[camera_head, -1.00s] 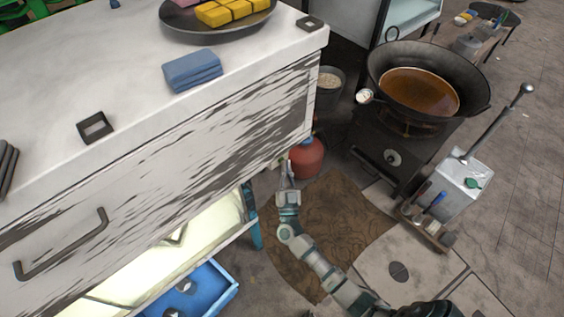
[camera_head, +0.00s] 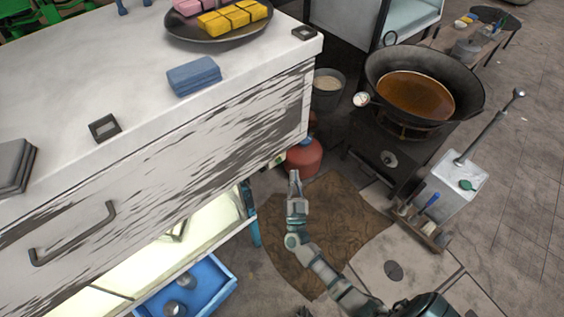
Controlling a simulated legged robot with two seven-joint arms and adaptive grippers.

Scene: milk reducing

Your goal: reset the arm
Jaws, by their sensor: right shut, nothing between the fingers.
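My right arm comes in from the bottom right and reaches up over the brown mat. My right gripper (camera_head: 295,178) is shut and empty, with its fingers pointing up the picture. It is beside the white worn cabinet (camera_head: 215,130) and shows just below the red gas cylinder (camera_head: 304,157). I cannot tell whether it touches anything. A small dark part at the bottom edge, near the middle, is too cut off to make out.
A black wok (camera_head: 425,90) of brown liquid stands on a dark stove at right. A white canister (camera_head: 457,186) stands beside it. A blue crate (camera_head: 215,291) lies low at left. A patterned brown mat (camera_head: 330,245) covers the floor. The counter holds a blue cloth (camera_head: 194,76) and a plate of yellow blocks (camera_head: 232,18).

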